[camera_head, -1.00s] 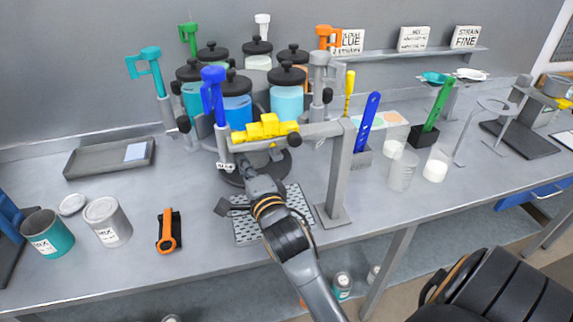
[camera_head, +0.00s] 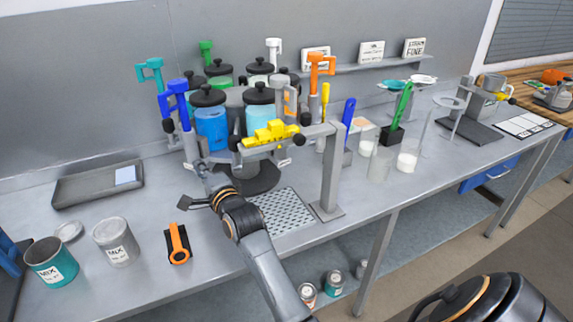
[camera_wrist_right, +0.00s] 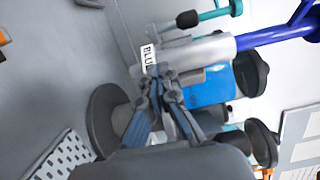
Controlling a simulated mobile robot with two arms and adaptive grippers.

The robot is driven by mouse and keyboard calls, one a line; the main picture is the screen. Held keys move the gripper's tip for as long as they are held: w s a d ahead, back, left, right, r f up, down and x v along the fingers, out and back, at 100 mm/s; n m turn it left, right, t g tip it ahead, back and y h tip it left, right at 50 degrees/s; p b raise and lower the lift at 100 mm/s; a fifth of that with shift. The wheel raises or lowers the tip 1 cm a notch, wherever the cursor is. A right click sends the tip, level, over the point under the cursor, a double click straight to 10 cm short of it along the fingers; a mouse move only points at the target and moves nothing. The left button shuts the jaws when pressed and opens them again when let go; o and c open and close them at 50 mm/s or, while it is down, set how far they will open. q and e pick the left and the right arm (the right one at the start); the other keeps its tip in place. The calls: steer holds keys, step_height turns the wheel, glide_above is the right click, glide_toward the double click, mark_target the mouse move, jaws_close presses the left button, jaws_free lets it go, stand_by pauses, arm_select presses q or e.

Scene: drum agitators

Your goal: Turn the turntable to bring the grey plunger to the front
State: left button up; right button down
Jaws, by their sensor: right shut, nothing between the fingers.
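The turntable's dark round base (camera_head: 262,178) stands on the bench and carries lidded canisters and coloured plungers. The grey plunger (camera_head: 289,100) is at the right side of the ring, behind the yellow clamp (camera_head: 270,133) and partly hidden. The blue plunger (camera_head: 178,100) is at the left front. My right gripper (camera_head: 205,178) is shut and empty at the turntable's left front. In the wrist view its fingertips (camera_wrist_right: 163,76) are against or just beside the grey cylinder (camera_wrist_right: 200,52) labelled for blue; contact is not certain. My left gripper is not in view.
A grey post with a horizontal arm (camera_head: 332,170) stands right of the turntable, beside a perforated plate (camera_head: 285,210). Cups and scoops stand on the right.

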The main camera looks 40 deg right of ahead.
steer(key=shift+w+a, duration=0.45)
steer(key=shift+w, duration=0.35)
steer(key=shift+w+a, duration=0.4)
steer(key=shift+w, duration=0.4)
